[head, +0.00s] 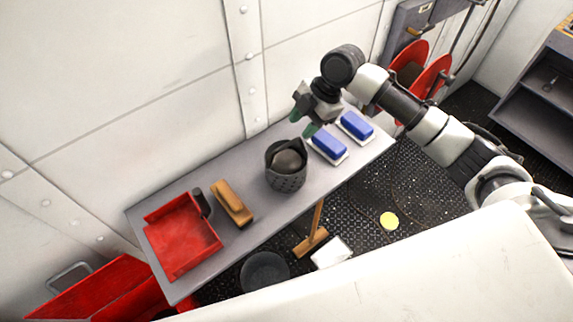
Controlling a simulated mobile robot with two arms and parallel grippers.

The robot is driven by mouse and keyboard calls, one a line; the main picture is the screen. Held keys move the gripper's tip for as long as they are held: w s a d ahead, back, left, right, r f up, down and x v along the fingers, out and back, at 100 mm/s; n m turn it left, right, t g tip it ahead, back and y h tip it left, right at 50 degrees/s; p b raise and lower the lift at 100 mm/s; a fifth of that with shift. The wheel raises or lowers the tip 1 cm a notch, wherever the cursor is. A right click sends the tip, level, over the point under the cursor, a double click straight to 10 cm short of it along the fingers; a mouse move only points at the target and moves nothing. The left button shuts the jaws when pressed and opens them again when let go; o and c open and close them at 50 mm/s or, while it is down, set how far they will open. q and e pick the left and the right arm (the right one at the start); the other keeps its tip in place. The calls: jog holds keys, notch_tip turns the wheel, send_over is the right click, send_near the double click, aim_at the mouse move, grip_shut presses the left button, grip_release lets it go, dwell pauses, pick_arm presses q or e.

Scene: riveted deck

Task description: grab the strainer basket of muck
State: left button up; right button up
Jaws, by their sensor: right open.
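The strainer basket (285,180) is a dark perforated basket standing upright on the grey bench. A rounded brownish-grey lump of muck (288,161) shows inside it. My right gripper (303,123) is open, with green fingertips. In the picture it is just above and slightly right of the basket, close to the blue brushes. It holds nothing that I can see, and I cannot tell its exact height over the bench. My left gripper is not in view.
The bench (255,215) also bears a red tray (182,240), a wooden brush (232,202) and two blue brushes (329,144) (356,125). The panelled wall runs behind. A dark bucket (264,271) and a broom (312,240) are below the front edge.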

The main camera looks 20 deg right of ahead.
aim_at(286, 145)
jog(key=x, duration=0.3)
jog(key=shift+a, duration=0.1)
jog(key=a+f+p, duration=0.2)
jog(key=f+p, duration=0.1)
jog(key=shift+s+a+f, duration=0.15)
jog(key=shift+a, duration=0.2)
jog(key=shift+a+f, duration=0.2)
jog(key=shift+f, duration=0.4)
grip_shut()
jog(key=shift+r, duration=0.1)
